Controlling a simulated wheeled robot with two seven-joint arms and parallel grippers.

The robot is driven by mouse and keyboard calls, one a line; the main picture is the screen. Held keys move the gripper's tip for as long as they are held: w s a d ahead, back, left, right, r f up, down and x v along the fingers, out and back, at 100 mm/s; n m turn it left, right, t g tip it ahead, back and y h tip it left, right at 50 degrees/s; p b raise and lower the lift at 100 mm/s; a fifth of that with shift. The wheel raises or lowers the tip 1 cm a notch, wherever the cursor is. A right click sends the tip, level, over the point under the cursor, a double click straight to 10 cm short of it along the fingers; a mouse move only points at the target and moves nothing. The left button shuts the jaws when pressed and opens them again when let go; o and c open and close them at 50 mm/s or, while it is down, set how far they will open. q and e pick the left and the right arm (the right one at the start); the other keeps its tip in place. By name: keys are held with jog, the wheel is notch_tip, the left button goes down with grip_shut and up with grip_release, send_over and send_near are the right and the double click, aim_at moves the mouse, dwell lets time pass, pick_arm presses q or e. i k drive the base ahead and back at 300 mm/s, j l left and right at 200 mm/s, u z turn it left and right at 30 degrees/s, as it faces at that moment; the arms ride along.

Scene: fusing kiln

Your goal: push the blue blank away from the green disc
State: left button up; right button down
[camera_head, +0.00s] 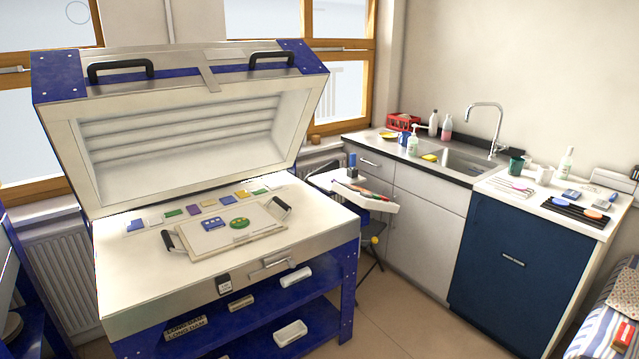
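The blue blank (213,226) lies flat on a pale board (209,244) in the open kiln. It has small light marks on top. The green disc (240,223) lies on the same board just to its right, very close to it. I cannot tell from this distance whether their edges touch. Neither of my grippers nor my arms is in view.
A row of several small coloured tiles (209,203) lies behind the board. The raised kiln lid (185,130) stands over the back. The kiln's front rim (190,287) is clear. A stool (366,200) with tools stands to the right, before a sink counter (430,170).

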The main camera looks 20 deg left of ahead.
aim_at(213, 224)
jog(key=i+j+z, duration=0.1)
jog(key=i, duration=0.95)
jog(key=i+j, duration=0.15)
jog(key=i, duration=0.85)
jog(key=i+l+u, duration=0.2)
jog(key=i+u, duration=0.2)
jog(key=i+l+u, duration=0.35)
jog(key=i, duration=0.25)
